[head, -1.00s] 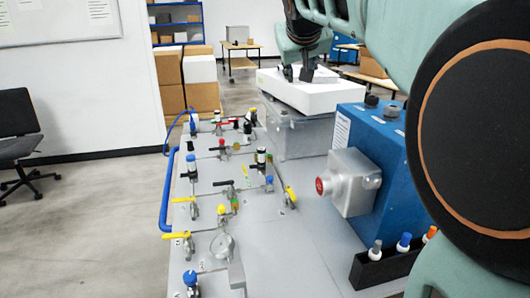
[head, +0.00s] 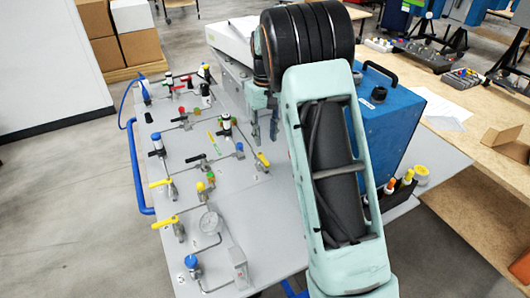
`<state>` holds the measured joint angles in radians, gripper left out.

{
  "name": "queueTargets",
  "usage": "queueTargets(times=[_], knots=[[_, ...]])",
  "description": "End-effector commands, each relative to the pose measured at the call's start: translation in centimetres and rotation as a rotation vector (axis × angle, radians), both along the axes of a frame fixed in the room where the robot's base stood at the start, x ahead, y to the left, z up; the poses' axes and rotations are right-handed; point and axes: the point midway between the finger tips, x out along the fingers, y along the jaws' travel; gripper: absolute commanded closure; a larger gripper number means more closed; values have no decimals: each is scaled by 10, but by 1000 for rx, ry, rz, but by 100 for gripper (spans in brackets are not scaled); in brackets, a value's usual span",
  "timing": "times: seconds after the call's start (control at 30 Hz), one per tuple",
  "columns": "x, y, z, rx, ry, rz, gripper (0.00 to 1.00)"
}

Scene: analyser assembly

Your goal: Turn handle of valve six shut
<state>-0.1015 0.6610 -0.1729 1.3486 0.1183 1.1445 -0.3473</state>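The analyser panel (head: 222,178) carries several small valves on thin tubing. Yellow-handled valves stand at the left middle (head: 161,183), the lower left (head: 166,222) and near the centre right (head: 263,159). The number labels are too small to read, so I cannot tell which is valve six. My gripper (head: 265,128) points down above the right side of the panel, with its fingers apart and nothing visible between them. It appears clear of every handle.
A blue box (head: 390,125) stands to the right behind my arm. A white-topped case (head: 233,38) is at the panel's far end. A round gauge (head: 208,221) and a blue-knobbed valve (head: 192,263) are at the near left. A blue rail (head: 136,170) runs along the left edge.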

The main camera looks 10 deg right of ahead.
Motion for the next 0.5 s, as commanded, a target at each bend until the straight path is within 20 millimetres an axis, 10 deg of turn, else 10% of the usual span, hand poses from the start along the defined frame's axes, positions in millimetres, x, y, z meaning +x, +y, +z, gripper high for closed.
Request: queueTargets(times=[0.5], knots=[[0,0,-84,-2,-1,0,71]])
